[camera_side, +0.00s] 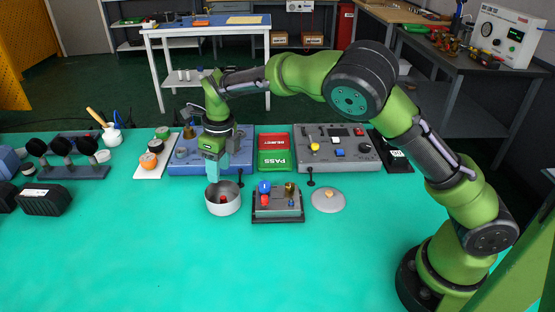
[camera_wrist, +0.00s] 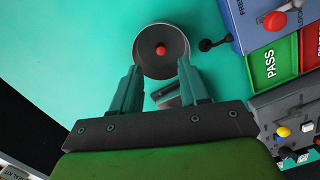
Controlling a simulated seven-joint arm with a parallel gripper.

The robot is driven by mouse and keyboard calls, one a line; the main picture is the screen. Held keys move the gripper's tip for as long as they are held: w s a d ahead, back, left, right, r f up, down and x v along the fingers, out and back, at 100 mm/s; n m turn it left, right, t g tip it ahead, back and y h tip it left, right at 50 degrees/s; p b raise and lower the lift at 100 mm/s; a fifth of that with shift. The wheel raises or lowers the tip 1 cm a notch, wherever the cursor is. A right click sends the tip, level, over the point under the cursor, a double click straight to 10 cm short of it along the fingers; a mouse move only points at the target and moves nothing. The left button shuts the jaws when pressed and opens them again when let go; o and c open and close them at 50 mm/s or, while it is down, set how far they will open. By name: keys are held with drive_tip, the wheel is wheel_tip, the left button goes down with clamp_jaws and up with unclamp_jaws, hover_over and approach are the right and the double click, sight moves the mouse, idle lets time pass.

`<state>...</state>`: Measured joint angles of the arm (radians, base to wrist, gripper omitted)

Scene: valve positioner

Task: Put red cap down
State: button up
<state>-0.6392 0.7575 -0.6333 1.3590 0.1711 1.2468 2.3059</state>
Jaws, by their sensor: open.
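The red cap (camera_side: 222,198) lies inside a round grey pot (camera_side: 223,208) on the teal table. In the wrist view the red cap (camera_wrist: 160,49) is near the middle of the floor of the pot (camera_wrist: 141,62). My gripper (camera_side: 213,180) points down over the pot, with its fingertips near the rim. In the wrist view my gripper (camera_wrist: 158,66) is open, its fingers apart and nothing between them. The valve positioner (camera_side: 278,210), with blue, brass and red parts on top, stands just right of the pot. Its grey edge shows partly between the fingers.
A lid (camera_side: 328,200) lies right of the positioner. Behind are green PASS and red trays (camera_side: 273,153), a grey control panel (camera_side: 338,148) and a blue panel (camera_side: 240,160). Small black posts (camera_side: 310,178) stand near the positioner. The front of the table is clear.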

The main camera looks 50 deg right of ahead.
drive_tip(key=s+d+r+n+t, duration=0.2)
drive_tip(key=s+d+r+n, duration=0.1)
drive_tip(key=s+n, duration=0.6)
drive_tip(key=s+d+r+n+t+y, duration=0.1)
drive_tip(key=s+d+r+n+t, duration=0.1)
drive_tip(key=s+r+n, duration=0.4)
drive_tip(key=s+d+r+n+t, duration=0.2)
drive_tip(key=s+d+r+n, duration=0.3)
drive_tip(key=s+n, duration=0.7)
drive_tip(key=shift+s+r, duration=0.25)
drive_tip(key=shift+s, duration=0.05)
